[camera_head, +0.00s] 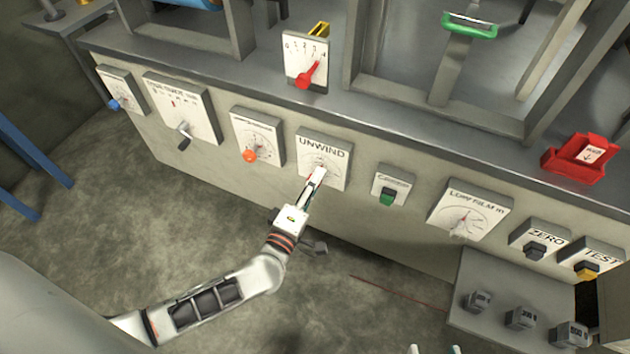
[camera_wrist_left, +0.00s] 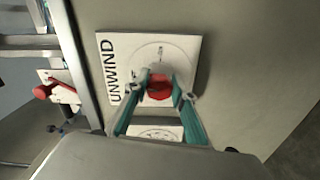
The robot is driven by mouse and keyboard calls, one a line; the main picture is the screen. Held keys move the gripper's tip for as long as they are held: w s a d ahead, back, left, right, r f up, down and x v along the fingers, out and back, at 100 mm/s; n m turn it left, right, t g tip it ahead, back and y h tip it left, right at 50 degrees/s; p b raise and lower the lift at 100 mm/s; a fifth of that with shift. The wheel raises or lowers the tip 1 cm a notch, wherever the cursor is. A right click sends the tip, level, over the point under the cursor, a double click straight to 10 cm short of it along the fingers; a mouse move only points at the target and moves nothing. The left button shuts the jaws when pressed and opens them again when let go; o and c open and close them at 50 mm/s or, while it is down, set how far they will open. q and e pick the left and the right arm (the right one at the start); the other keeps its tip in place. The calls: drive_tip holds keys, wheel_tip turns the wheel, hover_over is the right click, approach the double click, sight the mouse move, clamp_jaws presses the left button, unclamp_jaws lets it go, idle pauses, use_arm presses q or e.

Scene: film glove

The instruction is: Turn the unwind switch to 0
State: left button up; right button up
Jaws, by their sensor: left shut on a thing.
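The unwind switch is a white panel marked UNWIND (camera_head: 331,152) on the front of the grey machine. It also shows in the left wrist view (camera_wrist_left: 112,75), turned sideways, with a red knob (camera_wrist_left: 159,86) on its dial. My left gripper (camera_head: 318,176) reaches up to this panel. In the left wrist view its two teal fingers (camera_wrist_left: 160,92) are shut on the red knob, one on each side. The head view hides the knob behind the gripper. The knob's setting cannot be read. Only two small pale tips, perhaps of my right gripper, show at the bottom edge of the head view.
A dial with an orange knob (camera_head: 249,156) is left of the panel, and a green switch (camera_head: 387,197) is right of it. A red lever (camera_head: 307,76) stands above on the ledge. Grey weights (camera_head: 520,318) sit on a low shelf at right. The floor below is open.

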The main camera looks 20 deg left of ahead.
use_arm(q)
drive_tip(key=shift+n, duration=1)
use_arm(e)
drive_tip(key=shift+w+a+r, duration=0.1)
drive_tip(key=shift+a+r, duration=0.05)
use_arm(q)
drive_tip(key=shift+o, duration=0.2)
drive_tip(key=shift+r, duration=0.1)
drive_tip(key=o, duration=1.1)
